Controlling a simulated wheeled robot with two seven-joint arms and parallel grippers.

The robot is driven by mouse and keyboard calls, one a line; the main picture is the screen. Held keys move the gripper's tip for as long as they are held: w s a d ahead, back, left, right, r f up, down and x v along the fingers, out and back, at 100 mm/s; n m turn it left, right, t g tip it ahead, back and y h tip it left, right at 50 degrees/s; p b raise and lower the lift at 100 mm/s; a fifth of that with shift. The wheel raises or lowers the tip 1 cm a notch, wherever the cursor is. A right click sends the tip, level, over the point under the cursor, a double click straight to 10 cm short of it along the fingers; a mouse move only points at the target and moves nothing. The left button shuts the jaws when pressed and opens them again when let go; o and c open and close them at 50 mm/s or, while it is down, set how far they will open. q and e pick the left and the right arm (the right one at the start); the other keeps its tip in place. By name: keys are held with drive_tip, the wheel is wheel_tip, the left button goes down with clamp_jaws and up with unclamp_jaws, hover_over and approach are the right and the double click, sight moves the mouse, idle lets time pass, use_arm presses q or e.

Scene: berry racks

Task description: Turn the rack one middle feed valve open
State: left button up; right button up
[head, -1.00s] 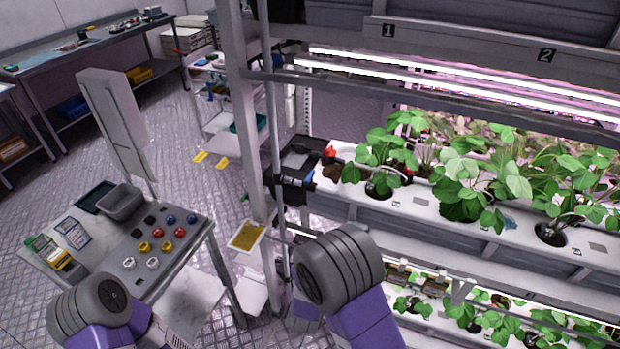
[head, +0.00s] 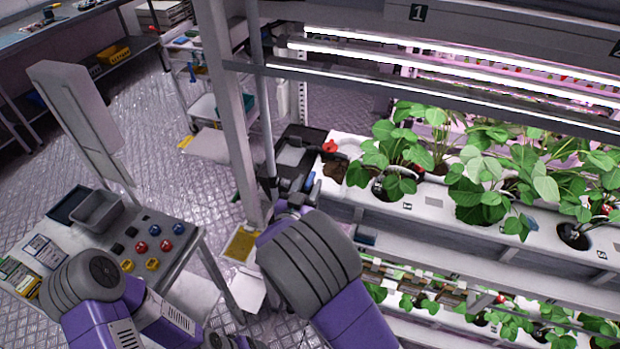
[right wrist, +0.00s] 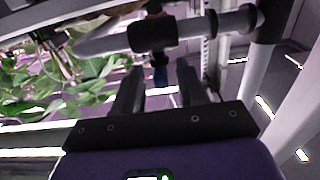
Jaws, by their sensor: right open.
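Rack one carries the label 1 (head: 418,12) on its top beam. At the left end of its middle shelf is dark pipework with a small blue handle (head: 310,182). In the right wrist view a blue part (right wrist: 160,76) hangs below a black pipe fitting (right wrist: 152,33), between my fingers as seen there. My right gripper (right wrist: 159,72) is open and points at this fitting. I cannot tell whether the fingers touch the blue part. In the head view my right wrist hides most of the gripper. My left arm is at the lower left, its fingers out of sight.
Strawberry plants (head: 395,160) fill the white shelf to the right. A rack post (head: 228,110) stands close on the left. A small table (head: 190,245) with coloured knobs is at the lower left.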

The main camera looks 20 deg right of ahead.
drive_tip(key=shift+x, duration=1.25)
drive_tip(key=shift+f, duration=0.1)
clamp_jaws()
